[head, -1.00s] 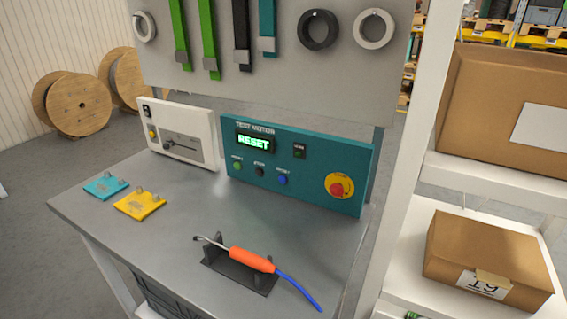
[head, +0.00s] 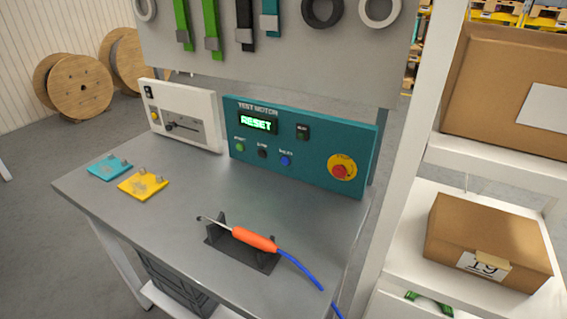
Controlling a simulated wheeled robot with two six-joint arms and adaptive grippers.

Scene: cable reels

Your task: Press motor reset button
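The teal motor test panel (head: 312,165) stands upright at the back of the grey workbench. Its green display (head: 256,122) reads RESET. Below it sit a green button (head: 240,147), a black button (head: 262,152) and a blue button (head: 285,160); their small labels are too blurred to read surely. A small dark switch or indicator (head: 303,132) is right of the display. A red emergency-stop knob (head: 340,172) on a yellow disc is at the panel's right. Neither of my grippers shows in the head view.
A white panel with a slider (head: 184,125) stands left of the teal one. Teal and yellow plates (head: 143,185) lie on the bench (head: 185,235). An orange-handled tool (head: 254,239) with a blue cable rests in a black stand. Shelving with cardboard boxes (head: 487,246) is at right.

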